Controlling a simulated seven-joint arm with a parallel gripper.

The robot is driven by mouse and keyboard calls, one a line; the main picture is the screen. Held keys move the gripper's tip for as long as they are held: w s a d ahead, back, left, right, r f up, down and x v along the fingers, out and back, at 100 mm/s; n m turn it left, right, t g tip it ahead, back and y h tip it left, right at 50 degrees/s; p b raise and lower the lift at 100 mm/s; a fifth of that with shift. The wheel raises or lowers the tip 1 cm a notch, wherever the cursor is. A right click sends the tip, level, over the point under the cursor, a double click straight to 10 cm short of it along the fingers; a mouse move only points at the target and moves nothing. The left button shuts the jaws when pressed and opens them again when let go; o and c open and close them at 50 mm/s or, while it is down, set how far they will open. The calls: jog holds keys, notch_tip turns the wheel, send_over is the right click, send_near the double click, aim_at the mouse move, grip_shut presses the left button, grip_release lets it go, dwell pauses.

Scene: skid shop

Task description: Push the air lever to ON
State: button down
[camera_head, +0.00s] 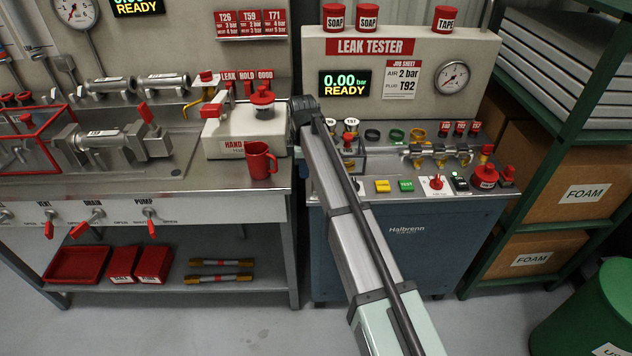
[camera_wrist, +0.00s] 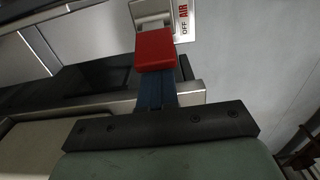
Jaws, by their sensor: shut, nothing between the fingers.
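The air lever's red grip (camera_wrist: 155,50) shows at the top middle of the wrist view, in front of a bright metal plate. A white label (camera_wrist: 184,18) reading AIR and OFF is just to its right. My gripper (camera_wrist: 157,84) is shut and empty, its narrow bluish fingers reaching up to the grip's lower edge. I cannot tell whether they touch it. The ON mark is not in view. In the head view my arm stretches up the middle, my gripper is hidden, and I cannot make out the air lever.
The leak tester (camera_head: 400,80) stands behind my arm, its gauge (camera_head: 451,77) at right. A red mug (camera_head: 259,160) stands on the left bench (camera_head: 200,190). A green shelf (camera_head: 560,130) with foam boxes is at right. In the wrist view, a metal edge (camera_wrist: 110,106) runs close behind the fingers.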

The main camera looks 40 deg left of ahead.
jog(key=shift+w+d, duration=0.9)
dwell(0.5)
jog(key=shift+w+d, duration=0.25)
jog(key=shift+s+a, duration=0.15)
jog(key=shift+s+a, duration=0.4)
jog(key=shift+r, duration=0.15)
